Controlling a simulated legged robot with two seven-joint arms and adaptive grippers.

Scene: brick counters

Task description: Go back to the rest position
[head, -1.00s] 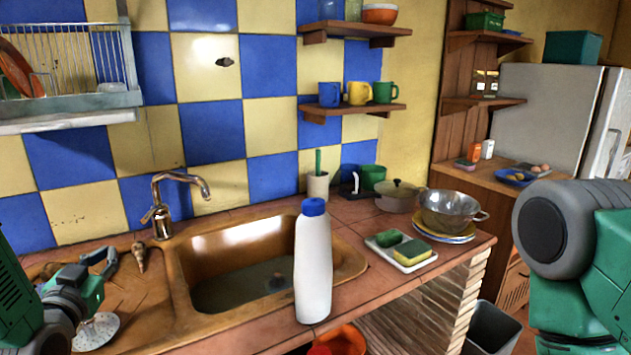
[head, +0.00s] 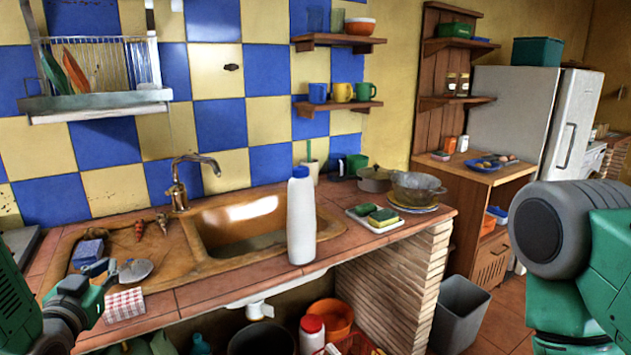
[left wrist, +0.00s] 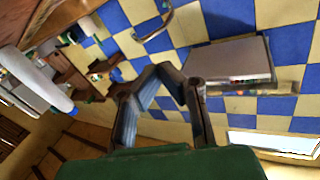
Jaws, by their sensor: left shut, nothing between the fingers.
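My left gripper (head: 103,268) shows at the lower left of the head view, over the left end of the sink counter (head: 190,287). Its dark fingers also show in the left wrist view (left wrist: 172,80); they are shut with nothing held between them. My right arm fills the lower right of the head view, but its gripper is out of the picture.
A white bottle with a blue cap (head: 301,222) stands near the counter's front edge. A grey bin (head: 462,312) stands right of the counter.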

